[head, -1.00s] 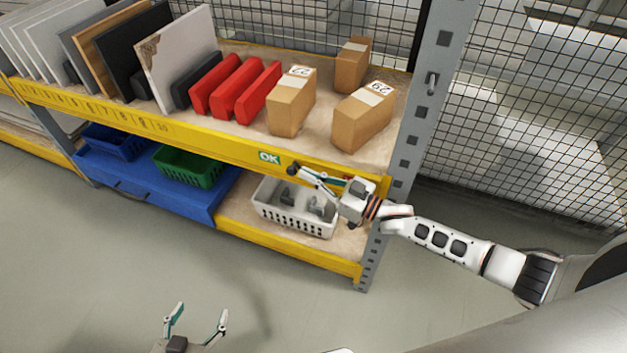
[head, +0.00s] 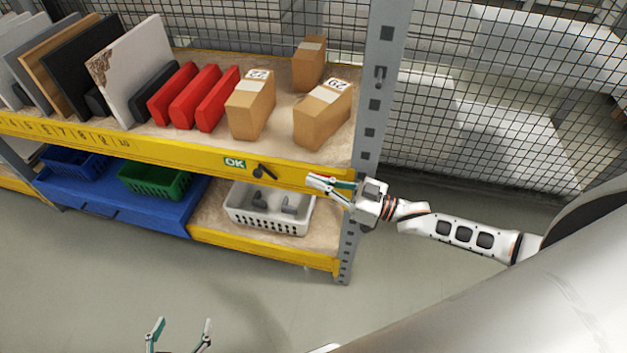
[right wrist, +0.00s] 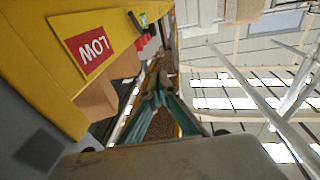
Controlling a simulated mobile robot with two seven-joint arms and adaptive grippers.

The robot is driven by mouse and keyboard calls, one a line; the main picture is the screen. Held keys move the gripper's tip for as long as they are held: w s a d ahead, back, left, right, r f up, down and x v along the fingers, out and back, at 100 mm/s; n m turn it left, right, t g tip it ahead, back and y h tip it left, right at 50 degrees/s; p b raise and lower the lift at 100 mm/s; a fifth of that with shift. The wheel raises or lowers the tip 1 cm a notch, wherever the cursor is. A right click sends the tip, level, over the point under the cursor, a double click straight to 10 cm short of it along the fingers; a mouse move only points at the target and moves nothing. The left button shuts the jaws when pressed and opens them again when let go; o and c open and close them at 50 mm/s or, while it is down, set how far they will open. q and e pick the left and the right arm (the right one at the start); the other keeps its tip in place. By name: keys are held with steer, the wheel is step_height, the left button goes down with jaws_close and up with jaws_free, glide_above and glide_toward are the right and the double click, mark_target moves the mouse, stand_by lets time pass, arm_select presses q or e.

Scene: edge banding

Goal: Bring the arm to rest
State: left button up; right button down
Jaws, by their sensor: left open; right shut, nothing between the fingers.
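My right gripper (head: 312,181) is shut and empty in front of the shelf's yellow beam (head: 120,145). Its tips are to the right of a dark lever (head: 265,173) on that beam, with a visible gap. The lever is beside a green OK label (head: 235,163). In the right wrist view the closed fingertips (right wrist: 158,97) touch each other, and a red LOW label (right wrist: 90,50) is on the beam close by. My left gripper (head: 180,328) is open and empty over the floor at the bottom edge. Its lower part is cut off.
The upper shelf holds upright panels (head: 128,75), red blocks (head: 193,97) and cardboard boxes (head: 322,113). Below are a white basket (head: 268,215) with grey parts, a green bin (head: 155,181) and a blue bin (head: 75,163). A grey post (head: 375,100) stands just behind my right gripper. Floor in front is clear.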

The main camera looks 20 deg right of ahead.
steer(key=shift+a, duration=0.1)
steer(key=s+a+f+m+t+h, duration=0.1)
steer(key=s+a+f+m+h, duration=0.2)
steer(key=s+a+f+h, duration=0.4)
steer(key=s+d+f+m+g+h, duration=0.1)
steer(key=s+d+f+h, duration=0.1)
steer(key=s+d+f, duration=0.1)
steer(key=s+d+f+m+g+h, duration=0.1)
steer(key=s+d+f, duration=0.3)
steer(key=s, duration=0.4)
steer(key=shift+s+f+g+h, duration=0.3)
steer(key=shift+f+g+h, duration=0.3)
steer(key=shift+f, duration=0.1)
steer(key=shift+d, duration=0.1)
